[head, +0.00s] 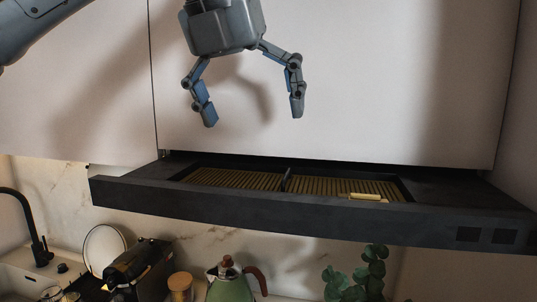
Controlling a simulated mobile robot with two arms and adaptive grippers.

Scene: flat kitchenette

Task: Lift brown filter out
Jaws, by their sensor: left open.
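A dark range hood (420,224) sticks out below the white wall cabinet. Two brown slatted filters lie in its recessed top, a left one (235,180) and a right one (345,186), with a dark divider between them. A pale handle (368,196) shows at the front of the right filter. My left gripper (254,118) is open and empty. It points down in front of the cabinet, above the hood and apart from the filters. My right gripper is not in view.
The white cabinet front (400,80) stands close behind my gripper. Below are a black faucet (32,225), a white plate (103,248), a dark appliance (140,270), a green kettle (232,284) and a plant (365,275). The space between gripper and hood is clear.

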